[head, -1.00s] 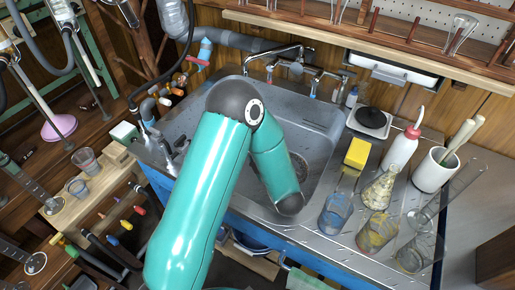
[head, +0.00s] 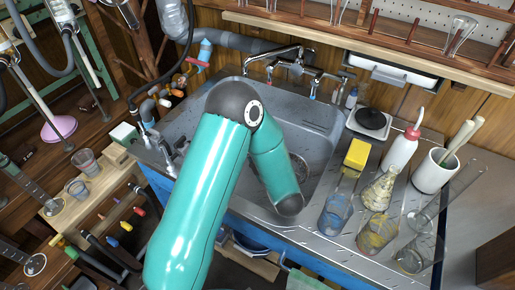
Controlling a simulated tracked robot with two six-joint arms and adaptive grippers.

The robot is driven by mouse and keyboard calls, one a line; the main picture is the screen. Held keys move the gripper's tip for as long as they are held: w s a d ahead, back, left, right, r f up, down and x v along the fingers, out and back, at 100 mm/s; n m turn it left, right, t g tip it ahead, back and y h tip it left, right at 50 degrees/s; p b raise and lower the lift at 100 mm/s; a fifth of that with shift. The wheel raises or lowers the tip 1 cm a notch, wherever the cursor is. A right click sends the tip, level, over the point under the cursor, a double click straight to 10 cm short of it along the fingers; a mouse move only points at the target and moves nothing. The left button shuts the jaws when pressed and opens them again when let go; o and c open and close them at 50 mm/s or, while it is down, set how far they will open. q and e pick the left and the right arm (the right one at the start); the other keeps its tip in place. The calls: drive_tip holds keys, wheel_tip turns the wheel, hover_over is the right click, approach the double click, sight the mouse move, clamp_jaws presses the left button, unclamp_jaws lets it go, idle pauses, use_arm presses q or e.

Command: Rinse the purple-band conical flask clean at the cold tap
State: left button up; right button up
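A teal arm of mine rises from the bottom of the head view and bends down over the sink (head: 322,125); no gripper shows at its end. The cold tap cannot be told from the other taps (head: 296,66) at the back of the sink. No purple band can be made out on any vessel. A conical flask (head: 379,190) with yellowish marks stands on the drainer right of the sink. A bluish glass (head: 336,214), a yellowish glass (head: 377,232) and a clear glass (head: 414,254) are in front of it.
A yellow sponge (head: 356,153), a white wash bottle (head: 401,150) with a red cap and a white pot (head: 434,172) crowd the drainer. Small beakers (head: 85,162) stand on a wooden shelf at left.

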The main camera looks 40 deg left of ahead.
idle(0.4)
use_arm(q)
drive_tip(key=shift+d+r+b, duration=0.1)
drive_tip(key=shift+b, duration=0.25)
drive_tip(key=shift+w+d+r+m+y, duration=0.1)
drive_tip(key=shift+r+m+y, duration=0.1)
drive_tip(key=shift+m+y, duration=0.2)
drive_tip(key=shift+r, duration=0.2)
drive_tip(key=shift+b, duration=0.3)
idle(0.4)
drive_tip(key=shift+w+d+m+b, duration=0.1)
drive_tip(key=shift+d+m+b, duration=0.1)
drive_tip(key=shift+m+b, duration=0.15)
drive_tip(key=shift+w+d+r+m+y, duration=0.1)
drive_tip(key=shift+d+r+m+y, duration=0.1)
drive_tip(key=shift+r+m+y, duration=0.25)
drive_tip(key=shift+f+b, duration=0.1)
drive_tip(key=shift+b, duration=0.2)
idle(0.5)
